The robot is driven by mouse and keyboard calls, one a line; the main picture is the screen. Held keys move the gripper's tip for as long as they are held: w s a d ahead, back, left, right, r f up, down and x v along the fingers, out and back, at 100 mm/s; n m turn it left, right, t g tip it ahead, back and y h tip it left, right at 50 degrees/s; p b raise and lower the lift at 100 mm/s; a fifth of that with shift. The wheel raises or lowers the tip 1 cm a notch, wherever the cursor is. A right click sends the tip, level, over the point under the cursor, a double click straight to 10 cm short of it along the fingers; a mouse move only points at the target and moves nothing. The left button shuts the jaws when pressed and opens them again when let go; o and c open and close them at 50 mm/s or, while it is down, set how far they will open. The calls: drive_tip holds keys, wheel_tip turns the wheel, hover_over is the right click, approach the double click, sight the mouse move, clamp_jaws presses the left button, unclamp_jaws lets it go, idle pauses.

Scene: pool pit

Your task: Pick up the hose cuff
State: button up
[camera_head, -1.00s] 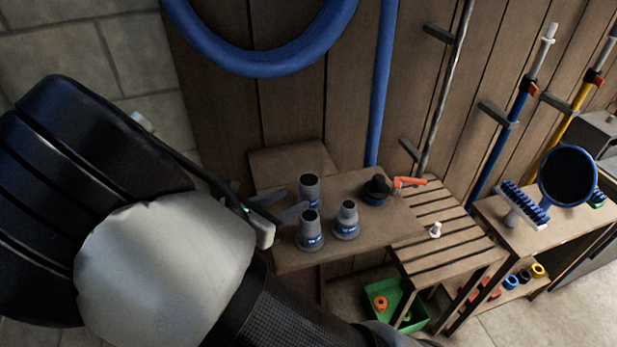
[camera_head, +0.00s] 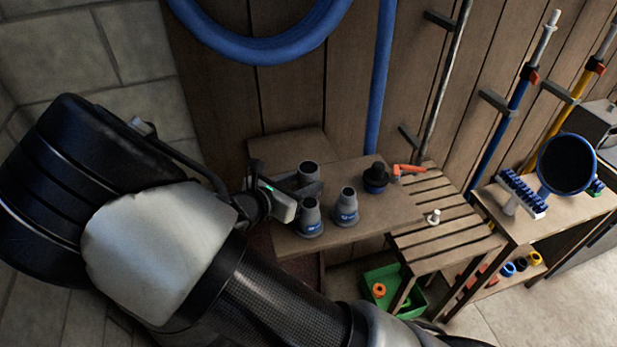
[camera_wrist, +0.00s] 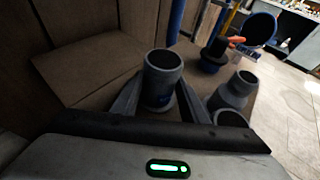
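Three grey hose cuffs with blue bands stand upright on a wooden bench top: a rear one (camera_head: 308,170), a front left one (camera_head: 310,217) and a right one (camera_head: 346,207). My gripper (camera_head: 311,186) is low at the rear cuff, its fingers partly hidden. In the wrist view, my gripper (camera_wrist: 160,92) is open, with one finger on each side of the rear cuff (camera_wrist: 163,76). I cannot tell whether either finger touches it. The other two cuffs, one higher (camera_wrist: 237,88) and one lower (camera_wrist: 230,118), stand close by on the right.
A black and blue fitting (camera_head: 376,180) and an orange-handled item (camera_head: 408,169) lie to the right. A slatted bench (camera_head: 445,215) holds a small white piece (camera_head: 433,217). A green bin (camera_head: 405,290) is below. The plank wall (camera_head: 290,110) with a blue hose (camera_head: 260,48) is behind.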

idle(0.3)
wheel_tip(320, 180, up, 10)
drive_tip(key=shift+p, duration=0.3)
idle(0.4)
idle(0.4)
